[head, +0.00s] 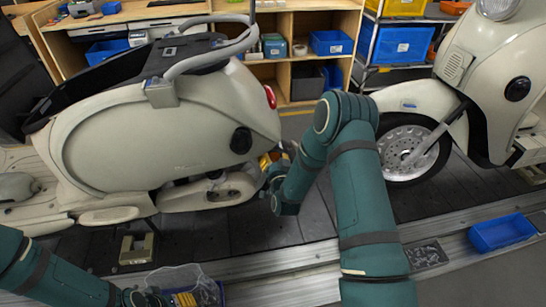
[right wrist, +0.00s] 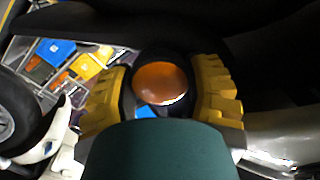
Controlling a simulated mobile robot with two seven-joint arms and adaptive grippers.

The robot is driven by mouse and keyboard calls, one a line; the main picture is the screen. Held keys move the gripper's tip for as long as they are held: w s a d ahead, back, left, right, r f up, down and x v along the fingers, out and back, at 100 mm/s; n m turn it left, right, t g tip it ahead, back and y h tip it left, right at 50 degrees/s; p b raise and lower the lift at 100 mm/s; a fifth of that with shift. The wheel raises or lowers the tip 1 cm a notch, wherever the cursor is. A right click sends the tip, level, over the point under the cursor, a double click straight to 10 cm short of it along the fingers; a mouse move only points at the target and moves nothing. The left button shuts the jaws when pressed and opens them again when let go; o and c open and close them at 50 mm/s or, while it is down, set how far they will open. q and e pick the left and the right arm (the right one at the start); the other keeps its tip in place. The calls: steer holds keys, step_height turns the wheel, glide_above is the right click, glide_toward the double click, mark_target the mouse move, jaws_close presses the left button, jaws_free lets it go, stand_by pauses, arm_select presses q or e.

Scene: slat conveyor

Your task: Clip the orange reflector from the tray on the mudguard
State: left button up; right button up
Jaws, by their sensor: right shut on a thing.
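The orange reflector (right wrist: 160,83) is a round, domed disc between the yellow fingers of my right gripper (right wrist: 160,92) in the right wrist view. Dark material surrounds and backs it; whether it touches the mudguard cannot be told. In the head view my right gripper (head: 270,165) is low behind the tail of the left cream scooter (head: 170,130), mostly hidden by my own arm. That scooter's rear mudguard is not clearly visible.
A second scooter (head: 455,70) with its front wheel (head: 405,150) stands to the right. An empty-looking blue bin (head: 502,232) sits on the conveyor's near edge. A small stand (head: 136,247) is on the dark slats. Shelves with bins line the back.

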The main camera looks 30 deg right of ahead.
steer(key=o, duration=1)
steer(key=v, duration=1.2)
